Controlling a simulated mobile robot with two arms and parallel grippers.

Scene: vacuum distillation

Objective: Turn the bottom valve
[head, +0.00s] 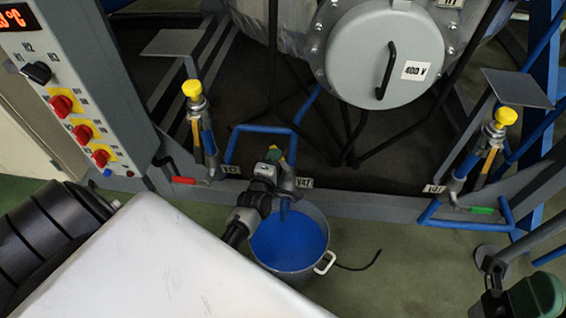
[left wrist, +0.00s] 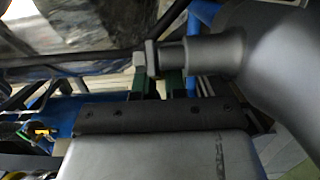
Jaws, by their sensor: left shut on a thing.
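The bottom valve (head: 288,183) is a grey fitting under the big vessel, above a bucket of blue liquid. My left gripper (head: 279,160) reaches it from the lower left in the head view and is shut on its handle. A bit of green shows at the grip, and the gripper hides much of the handle. In the left wrist view, green fingers (left wrist: 168,78) meet a small grey stem (left wrist: 158,57) joined to a thick grey pipe (left wrist: 265,50). The handle's exact angle is hard to tell.
The bucket (head: 322,213) stands on the green floor beneath the valve. A grey frame beam (head: 355,199) runs beside the grip. Yellow-topped valves stand left (head: 192,89) and right (head: 506,117). A control panel (head: 65,80) is at upper left.

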